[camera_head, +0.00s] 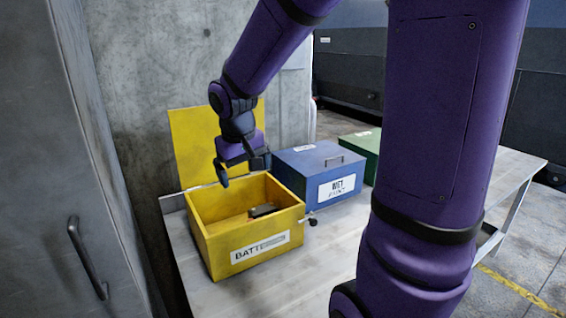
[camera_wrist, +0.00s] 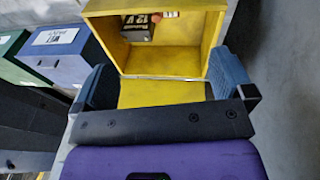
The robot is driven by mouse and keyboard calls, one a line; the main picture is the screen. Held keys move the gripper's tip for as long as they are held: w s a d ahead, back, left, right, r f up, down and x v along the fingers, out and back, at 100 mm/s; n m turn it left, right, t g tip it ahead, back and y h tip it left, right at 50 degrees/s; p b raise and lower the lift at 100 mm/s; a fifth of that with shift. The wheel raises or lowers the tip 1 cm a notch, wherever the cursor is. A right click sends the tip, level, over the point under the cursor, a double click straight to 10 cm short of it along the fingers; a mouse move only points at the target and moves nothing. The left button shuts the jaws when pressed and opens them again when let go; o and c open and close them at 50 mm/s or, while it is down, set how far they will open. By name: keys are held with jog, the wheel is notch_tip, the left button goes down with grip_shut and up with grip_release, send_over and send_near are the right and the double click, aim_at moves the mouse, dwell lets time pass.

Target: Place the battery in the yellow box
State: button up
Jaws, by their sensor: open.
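The yellow box (camera_head: 228,250) stands on the table with its lid (camera_head: 205,140) raised against the back. Its front label begins "BATTE". The battery (camera_head: 264,211), a small dark block, lies inside the box near its right wall. In the wrist view the battery (camera_wrist: 137,28) shows a "12 V" label with a red spot beside it. My gripper (camera_head: 243,172) is above the back part of the box, apart from the battery. In the wrist view its two fingers (camera_wrist: 172,88) are spread wide with nothing between them.
A closed blue box (camera_head: 300,178) with a "WET PAINT" label stands right of the yellow box. A green box (camera_head: 362,143) is beyond it. A grey cabinet with a handle (camera_head: 88,258) is at the left. The table's front (camera_head: 315,270) is clear. A concrete wall (camera_head: 150,60) is behind.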

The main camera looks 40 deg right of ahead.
jog(key=s+a+r+t, duration=0.1)
jog(key=s+r, duration=0.2)
jog(key=s, duration=0.3)
jog(key=s+a+r+n+t+y, duration=0.1)
jog(key=s+a+r, duration=0.1)
jog(key=s, duration=0.4)
jog(key=s+a+r+t, duration=0.1)
jog(key=s+a+r, duration=0.1)
jog(key=s+r, duration=0.2)
jog(key=s, duration=0.2)
jog(key=shift+s+r+t+y, duration=0.3)
jog(key=shift+s+y, duration=0.05)
jog(key=shift+y, duration=0.05)
